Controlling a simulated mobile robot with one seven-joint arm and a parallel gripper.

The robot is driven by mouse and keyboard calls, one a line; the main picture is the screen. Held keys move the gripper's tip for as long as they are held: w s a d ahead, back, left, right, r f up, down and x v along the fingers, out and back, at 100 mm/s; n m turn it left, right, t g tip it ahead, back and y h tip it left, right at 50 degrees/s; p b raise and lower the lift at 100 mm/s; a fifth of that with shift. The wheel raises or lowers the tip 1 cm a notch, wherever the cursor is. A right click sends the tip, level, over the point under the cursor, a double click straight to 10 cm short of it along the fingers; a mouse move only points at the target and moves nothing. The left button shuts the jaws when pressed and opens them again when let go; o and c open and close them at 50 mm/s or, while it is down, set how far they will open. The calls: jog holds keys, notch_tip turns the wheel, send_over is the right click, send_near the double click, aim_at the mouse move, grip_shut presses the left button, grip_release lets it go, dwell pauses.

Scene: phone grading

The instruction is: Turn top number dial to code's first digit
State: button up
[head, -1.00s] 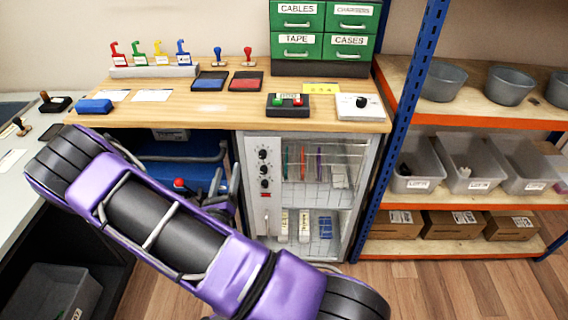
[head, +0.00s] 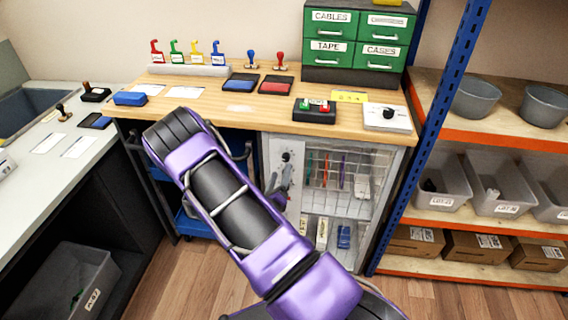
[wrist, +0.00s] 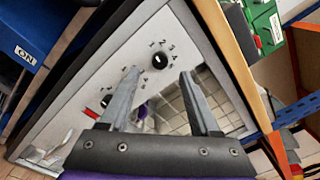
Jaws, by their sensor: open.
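The top number dial (wrist: 160,60) is a round black knob with digits around it on the grey cabinet door. In the wrist view it lies just beyond and between my fingertips, apart from them. My gripper (wrist: 160,75) is open and empty. A lower black dial (wrist: 107,100) shows left of my left finger, which covers part of the panel between the two. In the head view the top dial (head: 286,157) shows above my grey gripper, which hides the lower dials. The yellow code note (head: 349,96) lies on the bench; its digits are too small to read surely.
A red piece (wrist: 92,113) sits below the dials on the door. The wooden bench edge (wrist: 232,65) runs beside the door in the wrist view. The blue shelf post (head: 440,120) stands right of the cabinet. Floor in front is clear.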

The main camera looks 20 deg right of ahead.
aim_at(285, 159)
jog(key=x, duration=0.5)
jog(key=shift+w+d, duration=0.25)
jog(key=shift+w, duration=0.1)
grip_shut()
